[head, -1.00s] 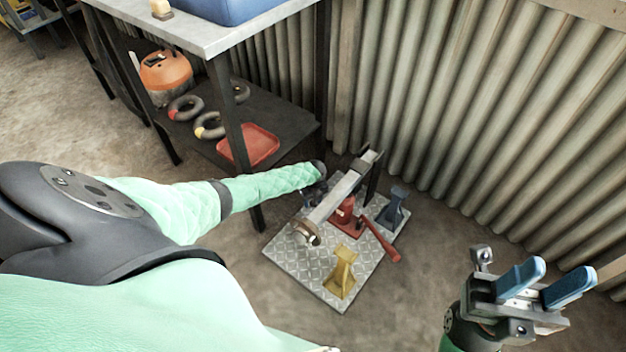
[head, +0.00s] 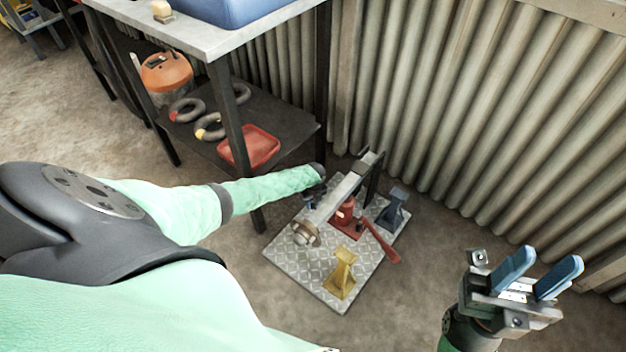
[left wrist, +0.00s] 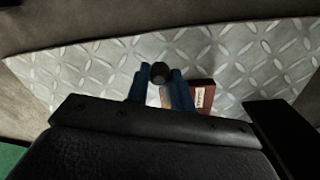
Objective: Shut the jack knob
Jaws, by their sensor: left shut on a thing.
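The red jack (head: 345,216) stands on a grey tread-plate board (head: 300,268) under a grey metal beam (head: 340,196). The jack also shows in the left wrist view (left wrist: 204,92), partly hidden by a finger. In the left wrist view the blue fingers of my left gripper (left wrist: 158,84) are shut on a dark round knob (left wrist: 160,71), one finger on each side. In the head view my left gripper (head: 316,197) is small and partly hidden beside the beam. My right gripper (head: 549,272) is open and empty at the lower right, well away from the jack.
A corrugated wall (head: 480,120) closes the back.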

